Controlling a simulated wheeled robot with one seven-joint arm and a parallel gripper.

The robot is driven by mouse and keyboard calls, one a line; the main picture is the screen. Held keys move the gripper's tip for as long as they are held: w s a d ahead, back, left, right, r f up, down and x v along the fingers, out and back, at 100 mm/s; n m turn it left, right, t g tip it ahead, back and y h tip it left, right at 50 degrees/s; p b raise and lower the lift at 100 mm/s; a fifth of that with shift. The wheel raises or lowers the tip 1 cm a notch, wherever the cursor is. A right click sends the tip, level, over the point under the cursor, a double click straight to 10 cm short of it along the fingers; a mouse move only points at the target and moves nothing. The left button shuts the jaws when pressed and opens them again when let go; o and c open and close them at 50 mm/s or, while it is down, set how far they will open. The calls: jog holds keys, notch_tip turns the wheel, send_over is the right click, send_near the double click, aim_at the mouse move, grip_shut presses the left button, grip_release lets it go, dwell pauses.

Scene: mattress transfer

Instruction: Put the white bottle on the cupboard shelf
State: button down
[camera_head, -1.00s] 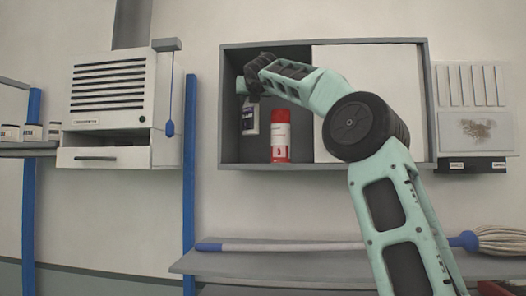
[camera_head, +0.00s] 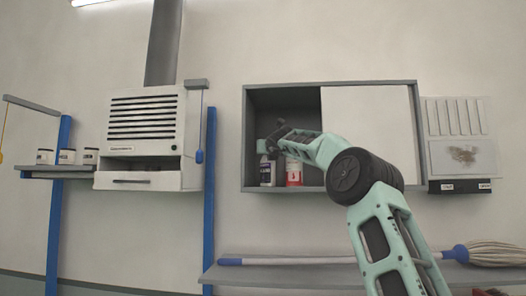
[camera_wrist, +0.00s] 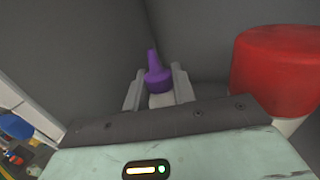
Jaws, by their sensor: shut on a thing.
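The white bottle (camera_head: 267,172) stands upright inside the open left part of the grey cupboard (camera_head: 247,135), its base level with that of the neighbouring can and seemingly on the cupboard floor. Its purple cap (camera_wrist: 155,76) shows in the wrist view between my two fingers. My gripper (camera_head: 267,153) is shut on the bottle's top from above, and it also shows in the wrist view (camera_wrist: 157,98). The bottle's body is hidden below the fingers in the wrist view.
A red and white can (camera_head: 293,174) stands just right of the bottle; its red top (camera_wrist: 284,70) is close to my gripper in the wrist view. A white sliding door (camera_head: 365,125) covers the cupboard's right part. A mop (camera_head: 300,261) lies on the grey bench (camera_head: 240,276) below.

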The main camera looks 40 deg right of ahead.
jog(key=c, duration=1.1)
grip_release()
jog(key=shift+c, duration=0.2)
jog(key=shift+s, duration=0.1)
jog(key=b+v, duration=0.7)
jog(key=v, duration=0.5)
jog(key=shift+d, duration=0.1)
